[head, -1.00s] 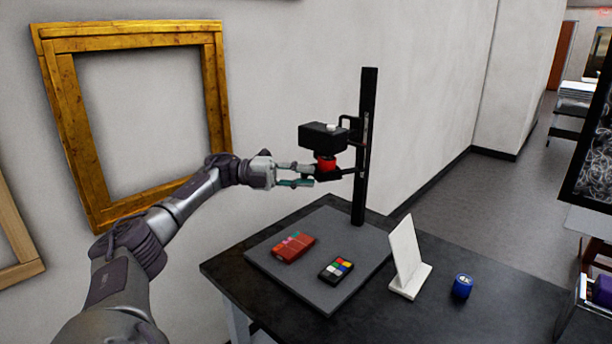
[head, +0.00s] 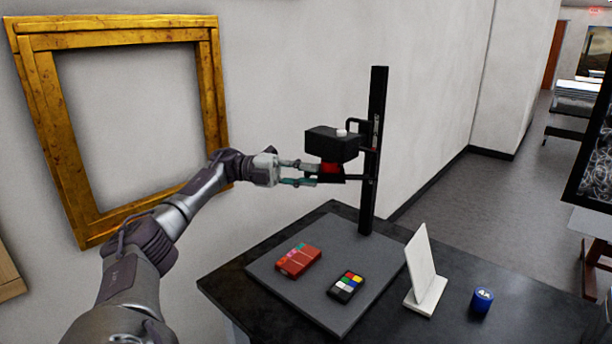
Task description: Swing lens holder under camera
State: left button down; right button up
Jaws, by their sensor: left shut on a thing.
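A black camera (head: 331,143) is mounted on a black upright column (head: 375,150) at the back of the grey base board. The lens holder (head: 334,178) is a dark arm at the column, just below the camera, with a red part (head: 329,168) directly under the camera body. My left gripper (head: 312,175) reaches in from the left at the holder's height. Its fingers are shut on the holder's near left end, and the exact contact is small and partly hidden. My right gripper is not in view.
A white upright card (head: 422,270) and a blue round container (head: 482,300) stand on the black table (head: 460,270) to the right. A gilt frame (head: 60,130) hangs on the wall behind my arm.

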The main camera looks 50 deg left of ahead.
pick_arm(q)
jog(key=shift+w+a, duration=0.1)
jog(key=shift+a, duration=0.1)
dwell(0.3)
jog(key=c, duration=1.4)
grip_release()
jog(key=o, duration=0.4)
jog(key=shift+w+f, duration=0.15)
jog(key=shift+w, duration=0.1)
jog(key=shift+c, duration=0.2)
jog(key=shift+s, duration=0.15)
jog(key=shift+s+a, duration=0.15)
jog(key=shift+a, duration=0.05)
jog(key=v, duration=0.7)
